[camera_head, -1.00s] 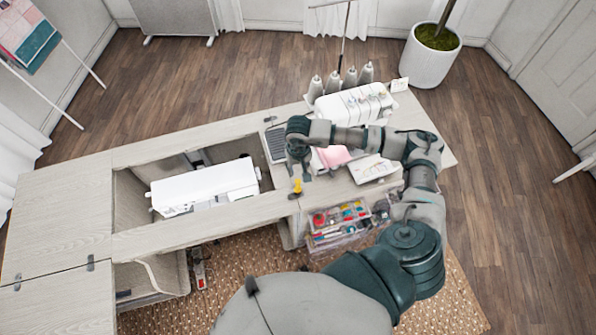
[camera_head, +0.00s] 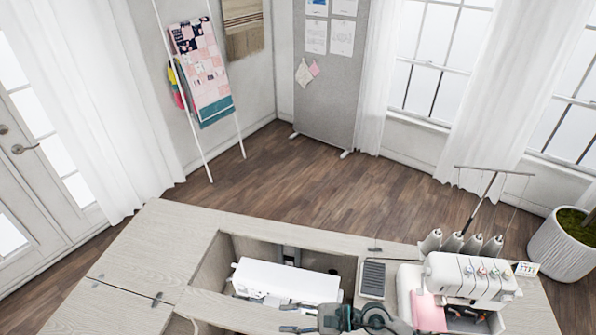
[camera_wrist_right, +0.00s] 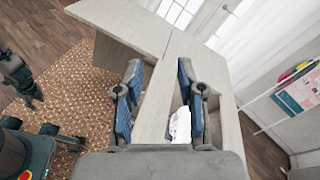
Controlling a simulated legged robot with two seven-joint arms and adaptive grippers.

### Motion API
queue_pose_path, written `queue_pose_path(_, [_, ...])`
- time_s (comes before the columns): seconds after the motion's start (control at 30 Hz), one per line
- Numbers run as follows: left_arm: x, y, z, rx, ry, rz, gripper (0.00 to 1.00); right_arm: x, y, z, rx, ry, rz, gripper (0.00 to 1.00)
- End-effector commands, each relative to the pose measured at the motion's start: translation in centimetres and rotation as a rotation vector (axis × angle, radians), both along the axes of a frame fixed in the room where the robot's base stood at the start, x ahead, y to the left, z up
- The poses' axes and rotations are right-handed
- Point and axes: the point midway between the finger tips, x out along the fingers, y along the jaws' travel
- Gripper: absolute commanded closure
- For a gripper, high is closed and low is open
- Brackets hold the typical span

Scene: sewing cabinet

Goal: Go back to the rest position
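My right gripper (camera_head: 288,318) shows at the bottom of the head view, pointing left over the front of the sewing cabinet (camera_head: 150,235). In the right wrist view its two blue-padded fingers (camera_wrist_right: 159,72) stand apart with nothing held between them. Beyond them are pale cabinet panels and part of a white object. My left gripper is outside the head view. A dark arm end (camera_wrist_right: 22,78) at the left of the wrist view looks like my left one, too small to read its fingers.
A white sewing machine (camera_head: 285,282) sits in the cabinet's well. A white serger (camera_head: 470,275) with thread cones stands right of it, near a dark pad (camera_head: 373,279). A planter (camera_head: 562,245) stands far right. The wooden floor (camera_head: 300,185) behind the cabinet is clear.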

Motion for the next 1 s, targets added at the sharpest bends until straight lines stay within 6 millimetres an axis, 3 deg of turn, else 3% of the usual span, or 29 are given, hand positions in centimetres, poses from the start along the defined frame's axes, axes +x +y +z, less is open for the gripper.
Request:
queue_pose_path(0.03, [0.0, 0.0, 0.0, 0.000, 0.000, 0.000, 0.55, 0.4, 0.8, 3.2, 0.212, 0.175, -0.104, 0.61])
queue_pose_path(0.1, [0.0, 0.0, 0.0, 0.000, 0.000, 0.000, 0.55, 2.4, -0.2, 7.1, 0.507, 0.448, -0.254, 0.61])
queue_pose_path(0.17, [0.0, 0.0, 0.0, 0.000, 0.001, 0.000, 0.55, 4.5, -2.5, 8.9, 0.755, 0.694, -0.380, 0.61])
queue_pose_path(0.23, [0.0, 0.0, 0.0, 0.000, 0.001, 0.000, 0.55, 6.9, -6.4, 9.0, 1.042, 0.990, -0.523, 0.61])
queue_pose_path(0.27, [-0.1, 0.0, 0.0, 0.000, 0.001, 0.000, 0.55, 7.7, -8.2, 8.3, 1.164, 1.117, -0.584, 0.61])
queue_pose_path(0.37, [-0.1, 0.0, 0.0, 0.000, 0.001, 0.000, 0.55, 8.8, -14.5, 3.4, 1.571, 1.527, -0.792, 0.61])
queue_pose_path(0.4, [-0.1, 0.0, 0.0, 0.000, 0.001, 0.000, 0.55, 8.4, -16.6, 0.7, 1.725, 1.670, -0.876, 0.61])
queue_pose_path(0.5, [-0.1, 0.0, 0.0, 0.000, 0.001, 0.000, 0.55, 5.5, -20.4, -5.9, 2.071, 1.958, -1.076, 0.61])
queue_pose_path(0.53, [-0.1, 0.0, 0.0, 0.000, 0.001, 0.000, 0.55, 4.4, -21.1, -7.7, -2.121, -1.988, 1.112, 0.61])
queue_pose_path(0.6, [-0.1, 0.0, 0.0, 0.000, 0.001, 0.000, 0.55, 1.5, -22.3, -11.0, -1.970, -1.797, 1.056, 0.61])
queue_pose_path(0.7, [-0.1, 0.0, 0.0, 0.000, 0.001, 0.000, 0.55, -2.4, -23.0, -14.5, -1.801, -1.579, 0.999, 0.61])
queue_pose_path(0.8, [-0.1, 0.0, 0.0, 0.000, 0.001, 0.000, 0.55, -6.3, -23.3, -16.9, -1.667, -1.394, 0.960, 0.61])
queue_pose_path(1.0, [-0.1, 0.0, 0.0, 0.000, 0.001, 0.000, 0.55, -13.9, -23.0, -19.9, -1.441, -1.076, 0.904, 0.61])
